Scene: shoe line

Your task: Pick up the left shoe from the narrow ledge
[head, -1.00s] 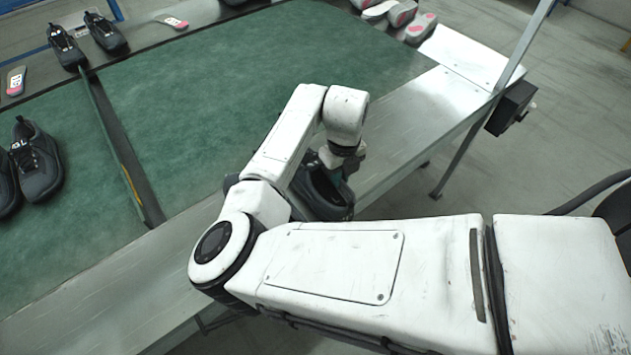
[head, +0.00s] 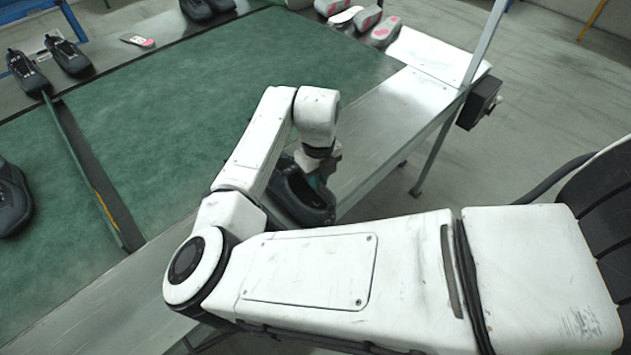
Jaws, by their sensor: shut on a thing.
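A dark shoe (head: 299,199) is at the narrow metal ledge (head: 392,125), partly hidden behind my arm. My gripper (head: 318,178) is at the shoe's upper opening and is shut on it. The fingertips are small here and partly hidden by my wrist and the shoe. I cannot tell whether the sole touches the ledge or hangs just above it.
A green belt (head: 215,75) lies to the left of the ledge, with a low divider (head: 90,175) on it. Dark shoes (head: 68,54) stand at the far left and another (head: 12,198) at the left edge. Pink-and-white soles (head: 384,32) lie at the back. A metal post (head: 484,45) with a black box (head: 478,104) rises at the right.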

